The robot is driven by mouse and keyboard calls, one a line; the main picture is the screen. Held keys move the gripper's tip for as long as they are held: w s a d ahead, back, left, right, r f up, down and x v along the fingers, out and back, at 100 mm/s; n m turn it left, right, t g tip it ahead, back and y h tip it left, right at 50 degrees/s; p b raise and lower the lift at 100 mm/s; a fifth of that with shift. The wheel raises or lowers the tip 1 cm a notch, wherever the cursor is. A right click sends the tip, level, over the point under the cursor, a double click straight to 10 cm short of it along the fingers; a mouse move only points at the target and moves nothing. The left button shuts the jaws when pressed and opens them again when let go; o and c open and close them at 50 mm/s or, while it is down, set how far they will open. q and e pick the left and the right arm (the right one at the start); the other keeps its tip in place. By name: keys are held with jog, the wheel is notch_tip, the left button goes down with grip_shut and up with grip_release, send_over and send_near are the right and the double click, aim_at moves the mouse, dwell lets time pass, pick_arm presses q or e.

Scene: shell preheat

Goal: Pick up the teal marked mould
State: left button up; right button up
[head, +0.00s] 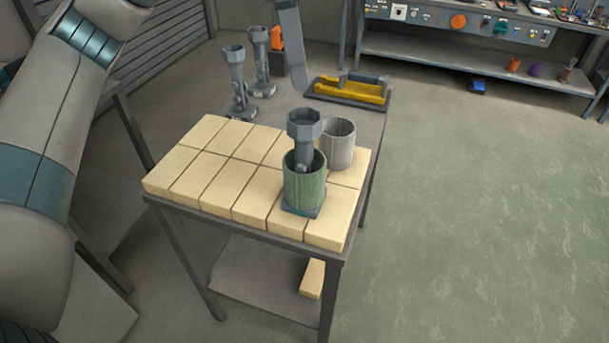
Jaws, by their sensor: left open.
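The teal marked mould (305,126) is grey with an octagonal cup on top. It stands upright inside a green sleeve (305,187) on the front right of the brick top. A teal base plate (301,211) shows under the sleeve. The mould's lower part is hidden by the sleeve. My right gripper is not in view.
An empty grey sleeve (338,144) stands close behind the mould. Two similar grey moulds (238,80) (259,58) stand at the table's back left. A yellow tray (348,90) lies at the back right. A workbench (470,50) stands beyond. The floor at right is clear.

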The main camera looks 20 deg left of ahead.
aim_at(307, 136)
pick_arm(q)
jog(key=f+p, duration=0.1)
jog(key=f, duration=0.2)
jog(key=d+f+p, duration=0.1)
jog(key=f, duration=0.2)
jog(key=f+p, duration=0.2)
jog(key=f, duration=0.2)
jog(key=shift+w+d, duration=0.15)
jog(key=shift+w, duration=0.1)
jog(key=shift+d+f, duration=0.1)
jog(key=shift+f, duration=0.55)
jog(key=shift+f+p, duration=0.6)
jog(key=shift+p, duration=0.15)
notch_tip(307, 136, down, 4)
jog(key=shift+r+p, duration=0.2)
jog(key=shift+p, duration=0.85)
jog(key=shift+w+f, duration=0.1)
jog(key=shift+f, duration=0.1)
grip_shut()
